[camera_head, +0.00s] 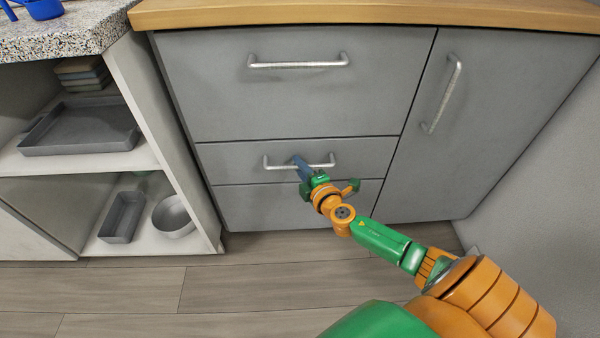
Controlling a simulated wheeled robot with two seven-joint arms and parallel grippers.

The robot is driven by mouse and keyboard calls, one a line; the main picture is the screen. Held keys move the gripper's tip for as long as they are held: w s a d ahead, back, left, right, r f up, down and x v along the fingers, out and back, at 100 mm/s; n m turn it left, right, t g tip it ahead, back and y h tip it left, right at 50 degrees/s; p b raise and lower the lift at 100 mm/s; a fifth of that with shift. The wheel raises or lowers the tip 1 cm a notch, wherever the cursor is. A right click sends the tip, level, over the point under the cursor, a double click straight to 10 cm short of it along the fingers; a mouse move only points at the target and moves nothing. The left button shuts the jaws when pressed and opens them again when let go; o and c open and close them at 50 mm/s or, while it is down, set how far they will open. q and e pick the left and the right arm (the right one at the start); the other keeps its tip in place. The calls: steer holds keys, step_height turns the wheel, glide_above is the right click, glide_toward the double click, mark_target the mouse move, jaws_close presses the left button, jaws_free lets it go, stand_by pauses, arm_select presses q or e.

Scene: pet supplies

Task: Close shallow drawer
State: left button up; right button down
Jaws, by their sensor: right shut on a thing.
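The shallow drawer (235,162) is the narrow grey front in the middle of the left column of the cabinet. Its front looks flush or nearly flush with the fronts above and below; a small gap cannot be ruled out. It has a horizontal metal bar handle (323,164). My right gripper (300,163) reaches in from the lower right, and its blue fingers are shut on the handle near its middle. The fingers hide that part of the bar. My left gripper is not in view.
A taller drawer (290,105) is above and another front (260,207) below. A door (490,120) with an upright handle stands at the right under the wooden top (370,12). Open shelves on the left hold a tray (80,126) and a bowl (172,215). Floor in front is clear.

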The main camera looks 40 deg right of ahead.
steer(key=shift+w+d+r, duration=0.1)
steer(key=shift+w+d, duration=0.05)
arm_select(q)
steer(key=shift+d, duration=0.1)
arm_select(e)
steer(key=c, duration=0.8)
jaws_free()
steer(key=shift+c, duration=0.2)
steer(key=shift+s, duration=0.3)
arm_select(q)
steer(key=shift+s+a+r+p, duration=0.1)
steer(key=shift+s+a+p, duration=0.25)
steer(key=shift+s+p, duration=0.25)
arm_select(e)
steer(key=v, duration=0.6)
steer(key=shift+s, duration=0.25)
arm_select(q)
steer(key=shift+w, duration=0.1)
